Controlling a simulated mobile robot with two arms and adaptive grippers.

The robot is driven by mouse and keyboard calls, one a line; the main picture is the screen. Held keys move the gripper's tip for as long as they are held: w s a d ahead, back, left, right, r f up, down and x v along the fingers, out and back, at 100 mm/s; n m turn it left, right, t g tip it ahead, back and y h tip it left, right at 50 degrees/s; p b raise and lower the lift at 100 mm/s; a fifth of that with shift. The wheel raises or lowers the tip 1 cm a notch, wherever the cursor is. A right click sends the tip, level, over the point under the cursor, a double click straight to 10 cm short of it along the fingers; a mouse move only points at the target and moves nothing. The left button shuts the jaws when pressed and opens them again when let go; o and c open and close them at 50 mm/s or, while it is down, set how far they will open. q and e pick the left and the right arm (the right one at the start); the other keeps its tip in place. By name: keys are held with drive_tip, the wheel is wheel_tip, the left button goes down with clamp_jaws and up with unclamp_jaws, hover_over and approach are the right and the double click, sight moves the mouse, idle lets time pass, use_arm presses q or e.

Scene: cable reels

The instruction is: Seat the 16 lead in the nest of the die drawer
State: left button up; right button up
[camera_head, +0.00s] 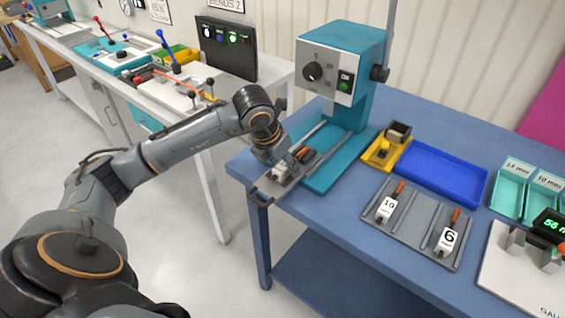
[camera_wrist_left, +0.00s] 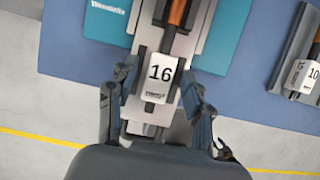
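The 16 lead, a white tag (camera_wrist_left: 159,77) with a dark orange handle (camera_wrist_left: 177,14), lies along the die drawer (camera_wrist_left: 141,129) in the left wrist view. The tag sits between two dark blocks of the drawer's nest (camera_wrist_left: 187,92); I cannot tell whether it is fully down. In the head view the drawer (camera_head: 264,194) sticks out from the teal press (camera_head: 352,109). My left gripper (camera_wrist_left: 160,82) is over the drawer with its fingers apart, one on each side of the tag and nest. It also shows in the head view (camera_head: 283,172).
A grey rack (camera_head: 415,222) right of the press holds the 10 lead (camera_head: 386,208) and the 6 lead (camera_head: 448,239). Behind are a yellow holder (camera_head: 380,160) and a blue tray (camera_head: 440,174). A gauge board (camera_head: 520,275) and teal bins (camera_head: 511,192) stand at right.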

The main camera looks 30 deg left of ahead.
use_arm(q)
drive_tip(key=shift+r, duration=0.1)
drive_tip(key=v, duration=1.1)
drive_tip(key=shift+s+r, duration=0.15)
drive_tip(key=shift+r, duration=0.25)
